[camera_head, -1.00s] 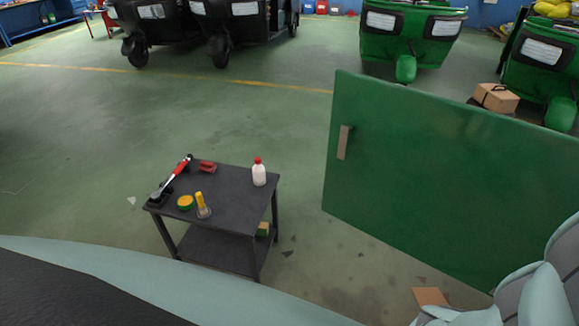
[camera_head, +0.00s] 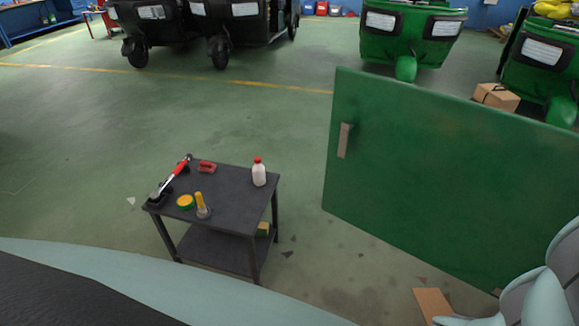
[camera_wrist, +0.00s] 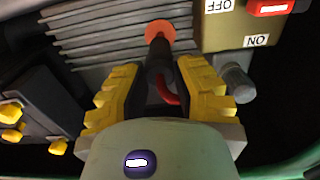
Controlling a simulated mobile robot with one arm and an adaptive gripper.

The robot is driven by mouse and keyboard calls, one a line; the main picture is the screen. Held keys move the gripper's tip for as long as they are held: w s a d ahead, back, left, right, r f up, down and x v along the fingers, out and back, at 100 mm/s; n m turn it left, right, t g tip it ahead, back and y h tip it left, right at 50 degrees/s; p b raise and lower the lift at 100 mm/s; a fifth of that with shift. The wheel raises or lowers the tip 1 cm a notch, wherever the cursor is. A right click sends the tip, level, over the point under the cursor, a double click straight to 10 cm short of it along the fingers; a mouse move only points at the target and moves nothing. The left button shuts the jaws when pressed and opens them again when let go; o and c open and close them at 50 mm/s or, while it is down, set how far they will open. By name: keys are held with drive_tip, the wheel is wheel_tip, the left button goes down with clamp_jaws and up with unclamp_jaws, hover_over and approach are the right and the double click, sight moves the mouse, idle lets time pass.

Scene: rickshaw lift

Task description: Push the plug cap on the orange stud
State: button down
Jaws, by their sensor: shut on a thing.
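In the wrist view, my gripper (camera_wrist: 162,92) has yellow ridged fingers on both sides of the black plug cap (camera_wrist: 160,58) and is shut on it. A red lead (camera_wrist: 168,92) curves beside the cap between the fingers. The cap points toward the orange stud (camera_wrist: 160,31), which shows as an orange ring at the far end on a grey ribbed block. The cap's tip overlaps the ring in this view. I cannot tell how far it is on the stud. My gripper, the cap and the stud do not show in the head view.
Right of the stud is a brass-coloured panel (camera_wrist: 226,33) with OFF and ON labels and a red switch (camera_wrist: 275,6). A grey knob (camera_wrist: 238,82) sits below it. A black box (camera_wrist: 35,105) with yellow parts is at left. The head view shows a tool cart (camera_head: 232,188) and green panel (camera_head: 430,160).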

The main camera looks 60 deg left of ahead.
drive_tip(key=shift+b+x, duration=1.2)
drive_tip(key=shift+x, duration=0.6)
idle(2.3)
drive_tip(key=c, duration=0.8)
unclamp_jaws()
drive_tip(key=shift+o, duration=0.5)
drive_tip(key=shift+a, duration=0.1)
drive_tip(key=v, duration=0.8)
drive_tip(key=shift+p, duration=0.45)
